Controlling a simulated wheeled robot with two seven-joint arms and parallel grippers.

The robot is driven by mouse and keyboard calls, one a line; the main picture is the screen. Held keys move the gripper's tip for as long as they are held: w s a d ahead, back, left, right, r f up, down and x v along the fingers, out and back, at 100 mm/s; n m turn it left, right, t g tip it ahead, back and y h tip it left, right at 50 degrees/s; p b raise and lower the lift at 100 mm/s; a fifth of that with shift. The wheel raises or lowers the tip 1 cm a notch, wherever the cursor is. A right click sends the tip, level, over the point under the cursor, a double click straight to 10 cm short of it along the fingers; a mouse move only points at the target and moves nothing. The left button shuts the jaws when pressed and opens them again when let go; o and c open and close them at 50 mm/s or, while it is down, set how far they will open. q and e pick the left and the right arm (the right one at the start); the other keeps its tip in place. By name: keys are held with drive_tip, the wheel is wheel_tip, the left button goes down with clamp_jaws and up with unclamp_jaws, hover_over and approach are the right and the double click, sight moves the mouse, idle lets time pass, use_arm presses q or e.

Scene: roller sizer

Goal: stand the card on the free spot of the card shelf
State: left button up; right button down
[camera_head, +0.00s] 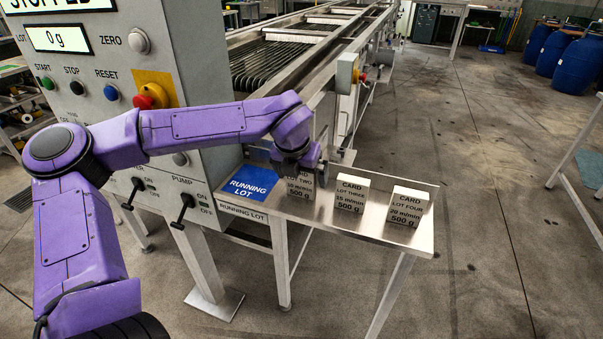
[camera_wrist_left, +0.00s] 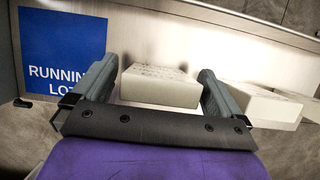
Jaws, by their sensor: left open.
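The card shelf (camera_head: 378,228) is a metal ledge with a blue RUNNING LOT patch (camera_head: 250,183) at its left; nothing stands on the patch. The LOT TWO card (camera_head: 300,190), a pale block, stands right of the patch, its top hidden by my gripper. My left gripper (camera_head: 298,168) is over this card. In the left wrist view the open fingers lie on either side of the card's top (camera_wrist_left: 160,88), with a gap seen on the left; I cannot tell whether the right finger touches. The LOT THREE card (camera_head: 350,194) and LOT FOUR card (camera_head: 407,207) stand farther right.
The grey control cabinet (camera_head: 120,60) with its red stop button (camera_head: 150,96) rises left of the shelf. Two black levers (camera_head: 182,208) stick out from its lower front. The roller machine (camera_head: 285,60) runs behind. Open floor lies right of the shelf.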

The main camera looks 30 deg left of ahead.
use_arm(q)
drive_tip(key=v, duration=1.2)
drive_tip(key=shift+r+b, duration=0.15)
drive_tip(key=shift+b, duration=0.2)
drive_tip(key=shift+d, duration=0.1)
